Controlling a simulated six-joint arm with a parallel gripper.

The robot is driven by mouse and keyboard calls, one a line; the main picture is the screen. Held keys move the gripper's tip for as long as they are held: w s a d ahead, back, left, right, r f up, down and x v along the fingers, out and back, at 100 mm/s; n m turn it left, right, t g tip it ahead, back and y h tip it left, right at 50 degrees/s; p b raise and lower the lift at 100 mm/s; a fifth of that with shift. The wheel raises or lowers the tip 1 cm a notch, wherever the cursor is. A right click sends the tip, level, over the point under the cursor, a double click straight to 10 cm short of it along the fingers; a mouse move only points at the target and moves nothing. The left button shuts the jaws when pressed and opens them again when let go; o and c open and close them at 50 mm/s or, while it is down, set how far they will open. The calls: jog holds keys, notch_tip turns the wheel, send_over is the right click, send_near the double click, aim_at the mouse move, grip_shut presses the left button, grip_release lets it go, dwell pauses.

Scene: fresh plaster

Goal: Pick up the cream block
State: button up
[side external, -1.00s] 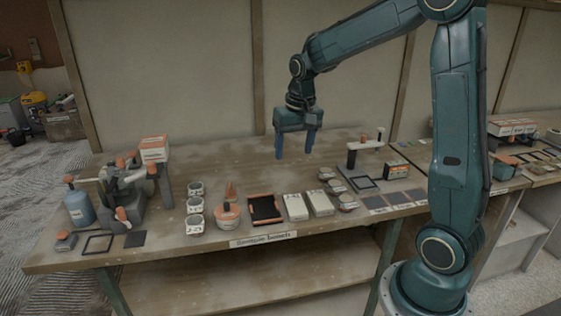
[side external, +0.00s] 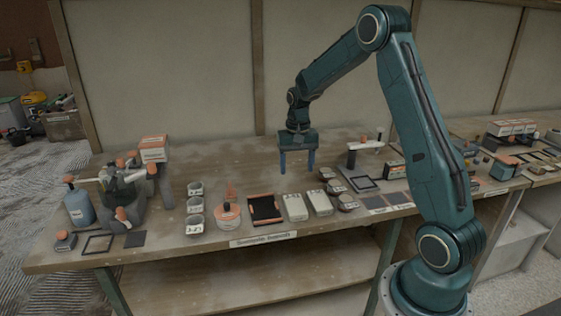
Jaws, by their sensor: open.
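I cannot tell which one the task names. My gripper (side external: 297,170) is open and empty, with its blue fingers pointing down. It hangs above the bench, behind and apart from the two blocks in the picture.
A black tray with orange edges (side external: 252,221) lies left of the blocks, beside a round orange-topped container (side external: 227,217). Several small round tins stand to the right, near a dark square frame (side external: 363,184). The bench behind the blocks is mostly clear.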

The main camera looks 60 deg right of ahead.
send_over(295, 204)
jog(key=shift+d+f, duration=0.15)
jog(key=shift+f, duration=3.85)
jog(key=shift+f, duration=2.6)
jog(key=c, duration=0.8)
jog(key=shift+r, duration=0.15)
notch_tip(295, 204, up, 20)
